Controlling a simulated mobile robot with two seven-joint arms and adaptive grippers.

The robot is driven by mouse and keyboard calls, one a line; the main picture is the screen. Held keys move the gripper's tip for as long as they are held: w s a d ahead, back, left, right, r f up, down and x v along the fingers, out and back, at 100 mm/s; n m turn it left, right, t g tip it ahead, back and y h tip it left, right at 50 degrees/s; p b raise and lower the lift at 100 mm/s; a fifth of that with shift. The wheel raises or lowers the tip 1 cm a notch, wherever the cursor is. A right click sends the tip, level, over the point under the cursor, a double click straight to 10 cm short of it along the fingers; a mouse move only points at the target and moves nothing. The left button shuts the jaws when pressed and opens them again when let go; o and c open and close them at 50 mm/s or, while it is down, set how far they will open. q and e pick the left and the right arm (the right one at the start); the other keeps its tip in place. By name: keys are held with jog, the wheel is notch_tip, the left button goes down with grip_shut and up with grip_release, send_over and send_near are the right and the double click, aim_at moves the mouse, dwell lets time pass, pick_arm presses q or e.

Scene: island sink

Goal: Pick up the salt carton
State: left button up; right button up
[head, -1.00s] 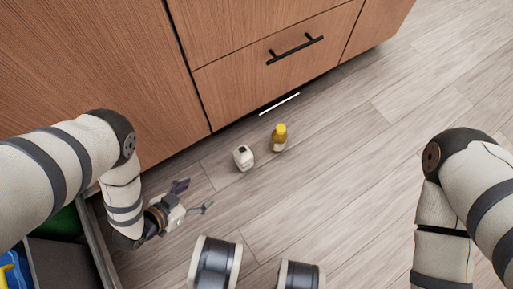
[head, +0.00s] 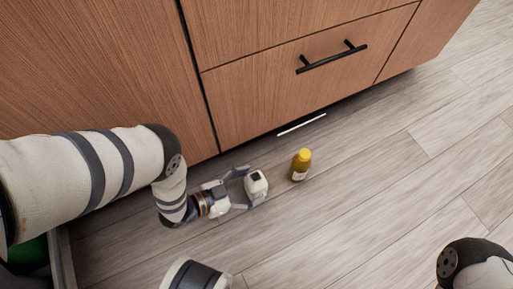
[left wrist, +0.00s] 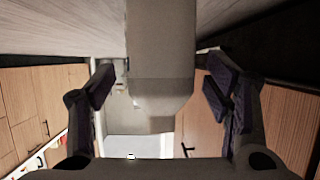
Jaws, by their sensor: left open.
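The salt carton (head: 257,188), small and white with a dark patch on top, stands on the floor in the head view. My left gripper (head: 244,189) is open, with one finger on the far side of the carton and one on the near side. In the left wrist view a pale carton shape (left wrist: 160,60) fills the middle between the two spread fingers (left wrist: 160,92), with a gap on each side. Whether either finger touches it is unclear. My right gripper is out of view; only part of that arm shows at lower right.
A yellow-capped bottle (head: 300,165) stands on the floor just right of the carton. The wooden cabinet (head: 300,100) with a black handle (head: 332,57) rises behind them. The floor (head: 370,195) to the right is clear.

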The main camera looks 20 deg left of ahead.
pick_arm(q)
jog(key=x, duration=0.2)
jog(key=shift+w+d+f+b, duration=0.15)
jog(key=shift+w+f+b, duration=0.1)
jog(key=shift+b, duration=0.15)
jog(key=shift+r, duration=0.1)
jog(key=shift+c, duration=0.5)
grip_shut()
